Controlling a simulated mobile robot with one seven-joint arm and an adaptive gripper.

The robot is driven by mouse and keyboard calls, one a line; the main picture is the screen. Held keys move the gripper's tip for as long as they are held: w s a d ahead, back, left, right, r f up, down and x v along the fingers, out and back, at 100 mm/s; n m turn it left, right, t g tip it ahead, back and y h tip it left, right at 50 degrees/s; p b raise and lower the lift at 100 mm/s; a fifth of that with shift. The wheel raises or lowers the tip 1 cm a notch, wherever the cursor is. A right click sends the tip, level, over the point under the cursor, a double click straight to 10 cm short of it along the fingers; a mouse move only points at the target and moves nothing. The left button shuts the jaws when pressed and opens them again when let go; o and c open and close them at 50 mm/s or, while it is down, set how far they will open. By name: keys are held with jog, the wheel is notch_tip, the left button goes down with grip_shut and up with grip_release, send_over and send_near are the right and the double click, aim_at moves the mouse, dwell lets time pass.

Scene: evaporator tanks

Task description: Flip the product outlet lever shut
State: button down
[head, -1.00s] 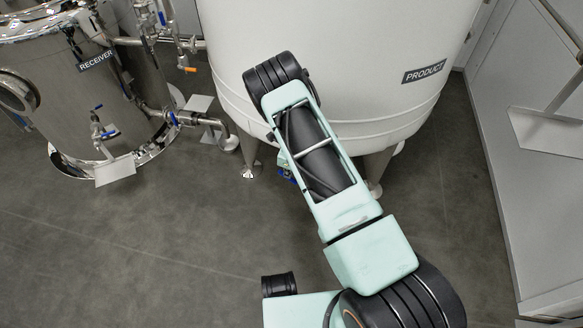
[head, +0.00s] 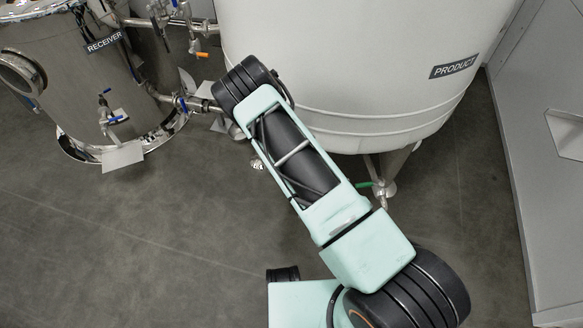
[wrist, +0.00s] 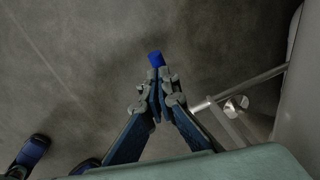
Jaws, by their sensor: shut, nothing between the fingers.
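The white product tank (head: 350,60), labelled PRODUCT, stands in the upper middle of the head view. Under it, a green handle (head: 364,185), seemingly the outlet lever, sticks out left of a metal fitting (head: 386,189). My forearm partly covers that area, so the lever's exact angle is hard to tell. My gripper (wrist: 156,63) is shut and empty in the wrist view, with its bright blue fingertips together above the floor. In the head view the gripper is hidden behind my arm. I cannot make out the green handle in the wrist view.
The steel receiver tank (head: 75,70) stands at the left, with pipes and blue-handled valves. A grey wall panel (head: 530,180) bounds the right side. In the wrist view, metal rods (wrist: 240,85) lie right of the gripper. Open floor (head: 120,240) lies at front left.

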jog(key=shift+w+a+f+b, duration=0.1)
jog(key=shift+a+f+b, duration=0.2)
jog(key=shift+f+b, duration=0.25)
jog(key=shift+w+a+f+b, duration=0.1)
jog(key=shift+a+f+b, duration=0.15)
jog(key=shift+f+b, duration=0.3)
jog(key=shift+s+f, duration=0.1)
jog(key=shift+f, duration=0.05)
